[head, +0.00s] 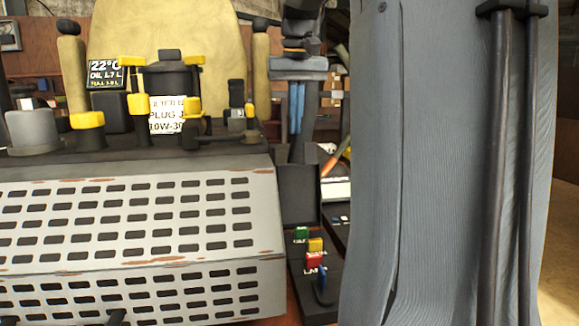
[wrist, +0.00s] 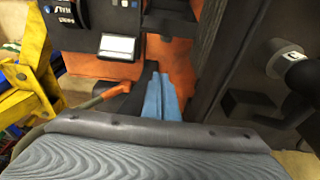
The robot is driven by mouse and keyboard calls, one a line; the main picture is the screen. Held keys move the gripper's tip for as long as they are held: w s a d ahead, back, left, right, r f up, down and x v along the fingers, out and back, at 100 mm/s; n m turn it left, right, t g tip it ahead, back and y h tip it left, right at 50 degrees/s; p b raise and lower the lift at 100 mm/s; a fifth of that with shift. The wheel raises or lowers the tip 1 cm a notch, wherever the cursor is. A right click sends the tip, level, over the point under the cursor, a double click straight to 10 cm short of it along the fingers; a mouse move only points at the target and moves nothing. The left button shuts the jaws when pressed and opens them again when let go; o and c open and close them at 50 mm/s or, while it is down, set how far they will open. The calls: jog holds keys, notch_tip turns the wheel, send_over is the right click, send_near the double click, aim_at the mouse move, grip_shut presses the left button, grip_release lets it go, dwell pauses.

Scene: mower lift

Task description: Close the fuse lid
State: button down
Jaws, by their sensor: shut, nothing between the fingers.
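The fuse box (head: 318,296) is a dark tray right of the grey perforated cover, with green, yellow, red and blue fuses in a row. A dark panel (head: 298,194) stands upright at its back edge and looks like the fuse lid, open. My gripper (head: 297,150) hangs above and behind that panel, apart from it, fingers pointing down. In the wrist view my gripper (wrist: 158,85), with blue and dark fingers, is shut and empty over an orange surface. A dark panel (wrist: 112,18) with blue and white parts shows there at the top; I cannot tell whether it is the fuse box.
The grey perforated cover (head: 140,235) fills the left, with yellow-capped levers (head: 88,120) and a tan seat (head: 165,30) above it. An orange-red lever (head: 332,160) is close to my gripper and shows in the wrist view (wrist: 105,93). My grey arm blocks the right side.

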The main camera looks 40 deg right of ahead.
aim_at(298, 184)
notch_tip(298, 184, down, 9)
jog(key=s+p, duration=0.1)
jog(key=p, duration=0.2)
jog(key=shift+s+a+f+p, duration=0.2)
jog(key=shift+s+a+p, duration=0.1)
jog(key=shift+a, duration=0.15)
dwell(0.4)
